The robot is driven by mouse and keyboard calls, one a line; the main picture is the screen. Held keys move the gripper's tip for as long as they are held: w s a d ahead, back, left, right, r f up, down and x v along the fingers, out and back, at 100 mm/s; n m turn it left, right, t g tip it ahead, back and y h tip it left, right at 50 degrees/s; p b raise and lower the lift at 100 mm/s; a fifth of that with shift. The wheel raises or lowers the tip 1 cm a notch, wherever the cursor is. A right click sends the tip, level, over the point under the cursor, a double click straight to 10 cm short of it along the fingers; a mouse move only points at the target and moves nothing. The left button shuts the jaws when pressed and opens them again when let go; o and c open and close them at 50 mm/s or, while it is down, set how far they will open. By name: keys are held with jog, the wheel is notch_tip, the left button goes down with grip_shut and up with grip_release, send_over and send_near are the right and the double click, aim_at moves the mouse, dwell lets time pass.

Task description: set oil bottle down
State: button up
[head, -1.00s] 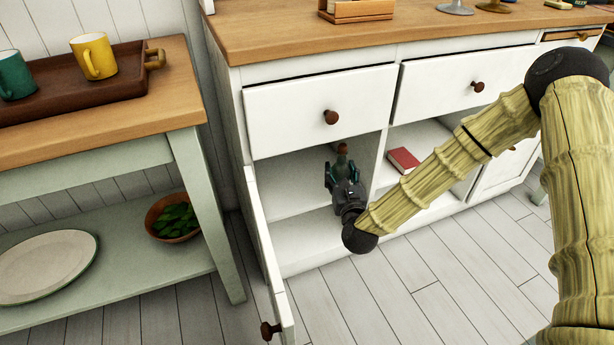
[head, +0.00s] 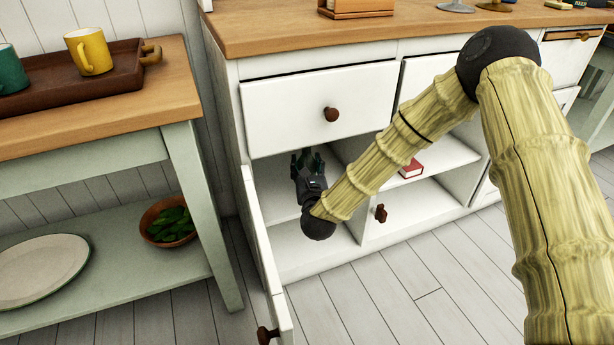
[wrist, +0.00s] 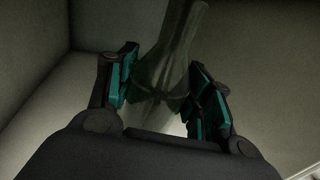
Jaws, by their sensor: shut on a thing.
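My gripper (head: 308,160) is inside the left open compartment of the white cabinet (head: 317,108), below the left drawer. It is shut on the dark green glass oil bottle (wrist: 178,55), with one teal-padded finger on each side, as the wrist view shows (wrist: 165,80). The bottle looks upright or nearly so in the wrist view. In the head view the bottle is mostly hidden by the fingers and the drawer edge. I cannot tell whether its base touches a surface.
An open door (head: 262,250) stands at the compartment's left side. A red book (head: 411,170) lies in the right compartment, partly behind my arm. A side table (head: 190,75) stands left, with a tray (head: 110,90), mugs, a plate (head: 40,270) and a bowl (head: 168,222).

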jog(key=shift+d+f+b, duration=0.1)
jog(key=shift+f+b, duration=0.55)
jog(key=shift+f, duration=0.95)
jog(key=shift+f, duration=0.2)
jog(key=o, duration=1.4)
jog(key=shift+r, duration=0.1)
jog(key=shift+s, duration=0.25)
jog(key=s+p, duration=0.1)
jog(key=s, duration=0.3)
jog(key=s+d+p, duration=0.1)
jog(key=s, duration=0.2)
jog(key=s+p, duration=0.1)
jog(key=s, duration=0.3)
jog(key=shift+s+d+p, duration=0.25)
jog(key=shift+s+p, duration=0.05)
jog(key=shift+p, duration=0.1)
